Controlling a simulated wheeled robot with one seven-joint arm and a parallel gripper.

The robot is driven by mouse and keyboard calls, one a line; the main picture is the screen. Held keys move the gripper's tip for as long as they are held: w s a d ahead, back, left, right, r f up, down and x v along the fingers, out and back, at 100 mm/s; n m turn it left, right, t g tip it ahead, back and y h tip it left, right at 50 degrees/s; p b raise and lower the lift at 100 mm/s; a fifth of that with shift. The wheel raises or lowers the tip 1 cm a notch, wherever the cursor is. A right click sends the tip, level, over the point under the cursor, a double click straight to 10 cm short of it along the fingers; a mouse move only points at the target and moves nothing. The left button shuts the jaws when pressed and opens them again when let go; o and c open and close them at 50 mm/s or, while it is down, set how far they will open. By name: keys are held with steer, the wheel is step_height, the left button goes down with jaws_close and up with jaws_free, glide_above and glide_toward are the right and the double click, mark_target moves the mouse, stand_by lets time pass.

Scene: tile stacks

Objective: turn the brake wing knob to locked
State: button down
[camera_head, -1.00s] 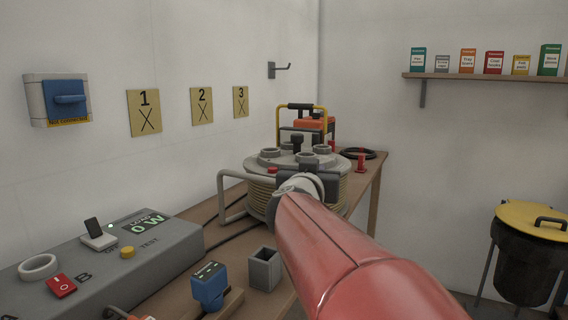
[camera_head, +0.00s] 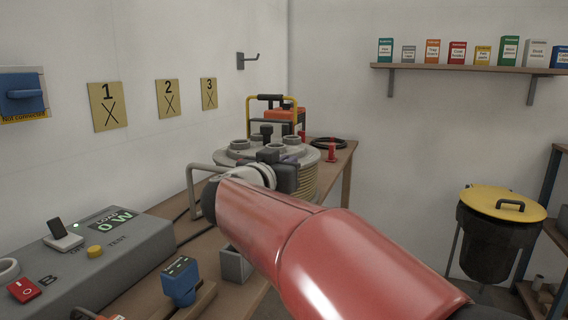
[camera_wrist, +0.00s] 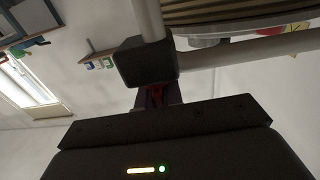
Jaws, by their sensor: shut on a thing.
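The cable reel (camera_head: 307,183) stands on the workbench with a grey top and yellowish cable wound around it. My gripper (camera_wrist: 158,96) is shut on the red brake wing knob (camera_wrist: 157,90), which shows only as a small red patch between the fingers in the wrist view. The knob sits at a dark block (camera_wrist: 147,62) on the reel's pale tube frame. In the head view my red arm and dark gripper (camera_head: 285,177) cover the front of the reel and hide the knob. The knob's exact angle cannot be told.
A grey control box (camera_head: 95,255) with switches and a "0 W" display lies at the front left. A blue device (camera_head: 180,283) and an open grey box (camera_head: 235,264) are near the arm. A yellow-lidded bin (camera_head: 500,203) stands at right.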

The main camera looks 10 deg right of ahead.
steer(key=c, duration=1.5)
jaws_free()
steer(key=shift+c, duration=0.2)
steer(key=v, duration=0.7)
steer(key=shift+s+a, duration=0.3)
